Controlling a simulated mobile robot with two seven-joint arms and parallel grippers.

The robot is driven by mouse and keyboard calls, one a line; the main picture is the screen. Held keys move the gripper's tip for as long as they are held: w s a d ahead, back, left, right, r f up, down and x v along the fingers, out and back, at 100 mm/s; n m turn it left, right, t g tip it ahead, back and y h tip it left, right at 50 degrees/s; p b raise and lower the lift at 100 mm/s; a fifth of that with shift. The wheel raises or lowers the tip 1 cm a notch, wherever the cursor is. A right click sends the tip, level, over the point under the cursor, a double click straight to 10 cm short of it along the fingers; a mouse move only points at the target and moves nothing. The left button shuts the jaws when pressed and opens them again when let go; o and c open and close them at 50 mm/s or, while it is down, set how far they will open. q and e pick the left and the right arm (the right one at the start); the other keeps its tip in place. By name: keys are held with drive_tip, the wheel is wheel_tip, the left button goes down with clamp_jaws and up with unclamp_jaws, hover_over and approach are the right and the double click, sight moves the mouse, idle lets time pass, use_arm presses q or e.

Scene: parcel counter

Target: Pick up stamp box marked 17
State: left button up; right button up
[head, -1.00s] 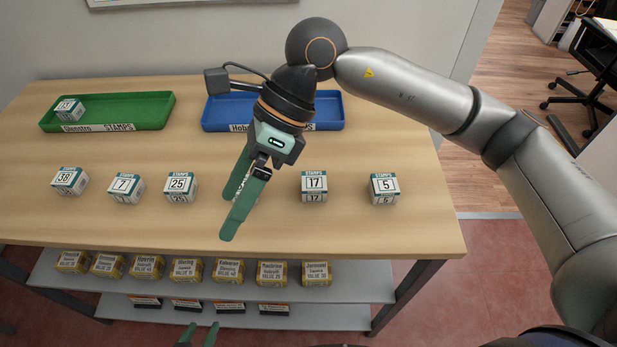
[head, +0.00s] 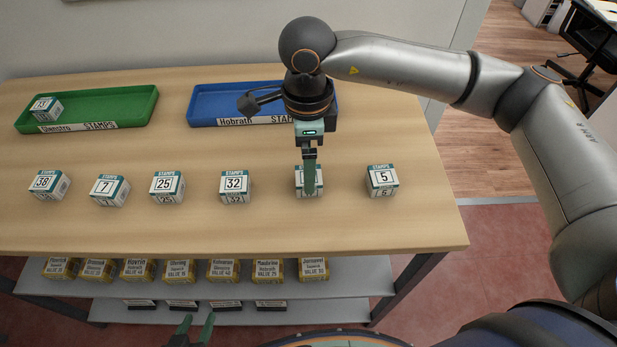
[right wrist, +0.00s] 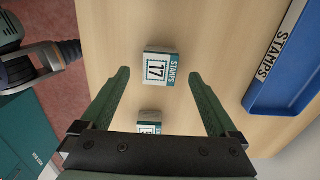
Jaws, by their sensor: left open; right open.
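The stamp box marked 17 (right wrist: 157,69) is a small white and teal box standing on the wooden counter. In the head view the box (head: 299,183) is largely hidden behind my right gripper (head: 310,185), whose fingers are seen edge-on. In the right wrist view my right gripper (right wrist: 160,78) is open, its two green fingers well apart. The 17 box lies in line with the gap between them, clear of both fingers. My left gripper (head: 195,326) is open and empty at the bottom edge of the head view, low in front of the counter.
Boxes 32 (head: 235,186) and 5 (head: 382,181) flank it; boxes 25 (head: 167,187), 7 (head: 109,190) and 38 (head: 49,185) stand further left. A green tray (head: 140,105) holding a box and a blue tray (head: 215,92) lie behind. A shelf below (head: 350,277) holds yellow boxes.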

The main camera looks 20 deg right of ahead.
wheel_tip(320, 180, down, 5)
drive_tip(key=shift+r+p, duration=0.2)
drive_tip(key=shift+p, duration=0.1)
drive_tip(key=c, duration=1.5)
drive_tip(key=shift+r, duration=0.1)
